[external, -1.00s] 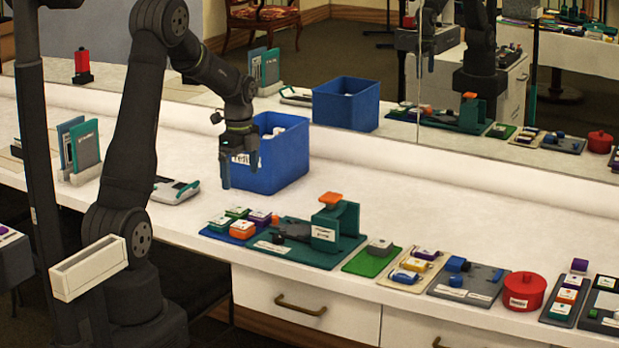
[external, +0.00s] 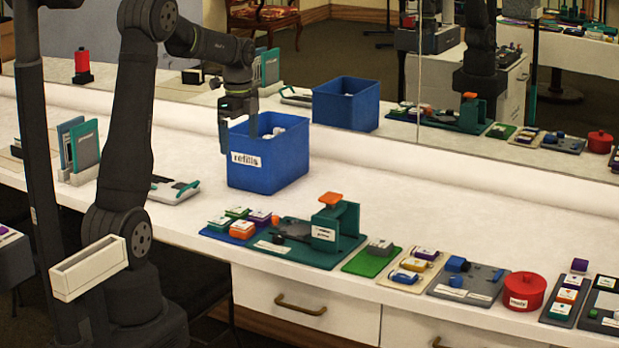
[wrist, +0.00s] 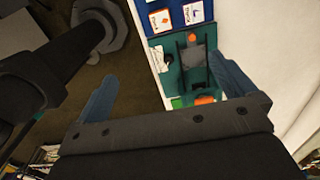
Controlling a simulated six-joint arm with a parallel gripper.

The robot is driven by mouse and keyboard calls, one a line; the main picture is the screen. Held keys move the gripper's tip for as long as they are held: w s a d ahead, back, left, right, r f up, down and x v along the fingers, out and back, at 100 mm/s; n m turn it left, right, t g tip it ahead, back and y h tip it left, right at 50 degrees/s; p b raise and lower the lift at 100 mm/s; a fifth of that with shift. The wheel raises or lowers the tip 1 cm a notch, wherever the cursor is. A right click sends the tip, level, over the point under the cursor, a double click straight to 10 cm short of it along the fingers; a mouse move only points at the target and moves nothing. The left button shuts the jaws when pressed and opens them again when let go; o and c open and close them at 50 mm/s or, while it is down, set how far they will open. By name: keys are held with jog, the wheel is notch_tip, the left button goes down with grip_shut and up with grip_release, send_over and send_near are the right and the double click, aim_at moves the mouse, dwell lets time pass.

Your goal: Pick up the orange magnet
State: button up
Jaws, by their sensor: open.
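An orange block with a white top (external: 243,229) sits at the left end of the counter's front row, beside a purple block (external: 259,218) and green blocks (external: 236,212). I cannot tell for sure that it is the orange magnet, as other orange pieces are near. A white-topped piece with an orange mark (wrist: 162,20) shows at the top of the wrist view. My gripper (external: 238,143) is open and empty, raised in front of the blue bin's upper left part in the external view. Its two blue-grey fingers show apart in the wrist view (wrist: 165,88).
A teal press (external: 336,224) with an orange top stands right of the blocks, a small orange piece (external: 276,219) beside it. The blue "refills" bin (external: 270,172) stands behind. The right rear counter is clear.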

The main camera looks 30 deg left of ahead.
aim_at(242, 225)
jog(key=shift+r, duration=0.55)
jog(key=c, duration=0.6)
notch_tip(242, 225, down, 24)
jog(key=shift+w+a+r, duration=0.1)
jog(key=shift+a+r, duration=0.05)
jog(key=shift+r, duration=0.1)
jog(key=shift+c, duration=0.2)
